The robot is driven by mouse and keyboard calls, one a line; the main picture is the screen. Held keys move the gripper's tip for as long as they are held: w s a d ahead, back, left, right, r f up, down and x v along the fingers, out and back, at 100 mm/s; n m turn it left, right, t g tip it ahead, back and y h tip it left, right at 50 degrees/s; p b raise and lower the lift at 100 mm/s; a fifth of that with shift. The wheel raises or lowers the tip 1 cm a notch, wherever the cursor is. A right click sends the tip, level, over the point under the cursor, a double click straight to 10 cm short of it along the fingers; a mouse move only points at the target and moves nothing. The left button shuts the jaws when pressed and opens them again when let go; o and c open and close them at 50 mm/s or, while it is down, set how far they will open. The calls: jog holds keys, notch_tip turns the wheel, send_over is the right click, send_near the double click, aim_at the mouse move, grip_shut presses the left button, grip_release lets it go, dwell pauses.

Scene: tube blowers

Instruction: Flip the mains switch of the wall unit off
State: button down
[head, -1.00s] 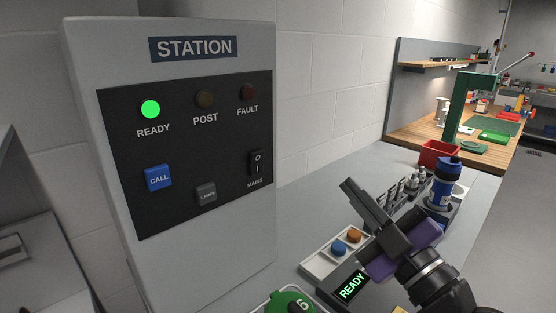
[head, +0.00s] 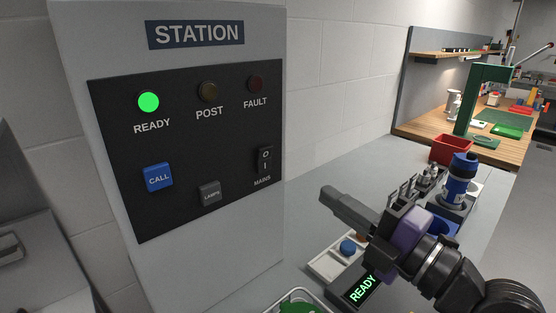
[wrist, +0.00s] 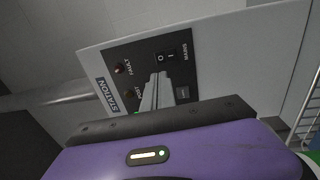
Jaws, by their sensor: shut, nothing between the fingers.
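The wall unit (head: 110,40) is a grey box marked STATION, with a black panel on its front. The mains switch (head: 265,160) is a black rocker marked O and I, at the panel's lower right. It also shows in the wrist view (wrist: 166,57). The READY lamp (head: 148,102) glows green; the POST and FAULT lamps are dark. My gripper (head: 328,196) is shut and empty, to the right of and below the switch, apart from the panel. In the wrist view its fingers (wrist: 157,82) point toward the panel and cover part of it.
A blue CALL button (head: 158,177) and a grey LAMPS button (head: 209,193) are on the same panel. Below my gripper lie a white tray (head: 324,266) and a READY display (head: 362,289). A blue bottle (head: 459,180) and red bin (head: 452,149) stand farther right.

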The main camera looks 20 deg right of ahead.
aim_at(267, 153)
jog(key=p+x, duration=0.4)
jog(key=x, duration=0.9)
jog(key=shift+s+r, duration=0.1)
jog(key=shift+r, duration=0.05)
jog(key=shift+w+a+p, duration=0.15)
jog(key=shift+w+p, duration=0.2)
jog(key=shift+w, duration=0.2)
jog(key=shift+w+a+r+p, duration=0.15)
jog(key=shift+r+p, duration=0.15)
jog(key=shift+p, duration=0.15)
jog(key=shift+f, duration=0.25)
